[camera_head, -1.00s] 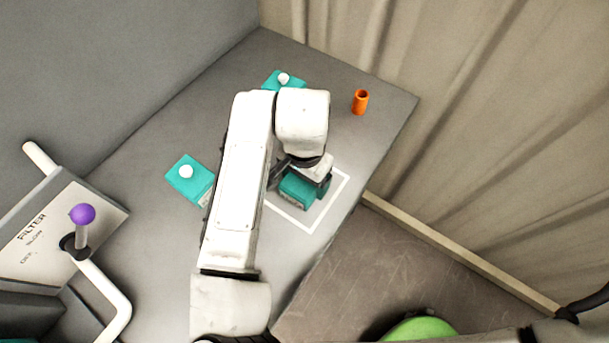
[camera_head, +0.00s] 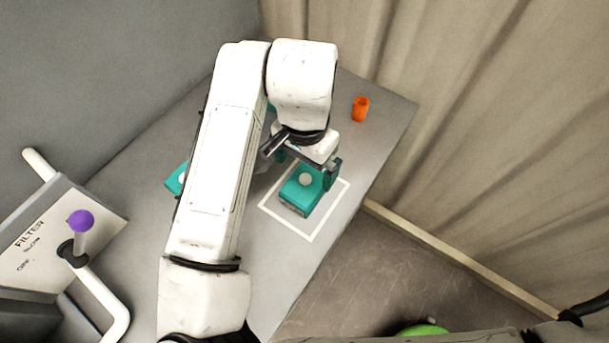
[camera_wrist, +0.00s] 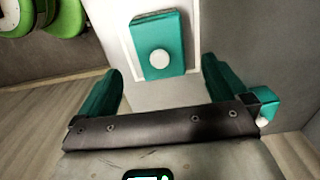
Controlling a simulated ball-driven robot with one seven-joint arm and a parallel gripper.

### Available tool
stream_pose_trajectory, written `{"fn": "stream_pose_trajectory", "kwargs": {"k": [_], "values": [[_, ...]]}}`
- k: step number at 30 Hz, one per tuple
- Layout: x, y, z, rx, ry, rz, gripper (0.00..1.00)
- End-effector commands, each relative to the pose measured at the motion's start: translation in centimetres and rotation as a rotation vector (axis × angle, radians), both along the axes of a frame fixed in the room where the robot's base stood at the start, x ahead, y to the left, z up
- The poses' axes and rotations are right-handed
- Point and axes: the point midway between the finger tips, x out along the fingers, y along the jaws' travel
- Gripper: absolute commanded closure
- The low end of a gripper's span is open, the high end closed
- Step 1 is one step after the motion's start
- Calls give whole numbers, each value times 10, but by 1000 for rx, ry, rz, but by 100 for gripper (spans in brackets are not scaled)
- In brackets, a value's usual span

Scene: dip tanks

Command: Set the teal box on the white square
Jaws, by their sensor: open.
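A teal box (camera_head: 300,190) with a white round knob on top sits inside the white square (camera_head: 331,212), an outline on the grey table. The gripper hides the square's far corner. In the wrist view the teal box (camera_wrist: 158,45) lies beyond the fingertips, between two white lines. My gripper (camera_head: 307,163) has teal fingers. They are apart and empty, above and just behind the box in the head view. In the wrist view my gripper (camera_wrist: 163,72) shows a clear gap between its fingers and the box.
Another teal box (camera_head: 175,179) shows partly left of my arm, and a bit of a third (camera_head: 272,106) behind it. An orange cup (camera_head: 360,109) stands near the far right edge. A filter unit (camera_head: 45,240) with a purple-knobbed lever (camera_head: 81,222) is at left.

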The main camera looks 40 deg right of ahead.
Motion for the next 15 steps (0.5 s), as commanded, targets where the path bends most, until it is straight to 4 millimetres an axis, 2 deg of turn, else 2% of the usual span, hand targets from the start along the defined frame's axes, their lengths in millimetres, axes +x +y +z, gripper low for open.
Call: {"fn": "stream_pose_trajectory", "kwargs": {"k": [3,6,15], "values": [[0,0,19,1,-2,0,0],[0,0,28,0,-1,-1,0],[0,0,36,-1,1,0,0]]}}
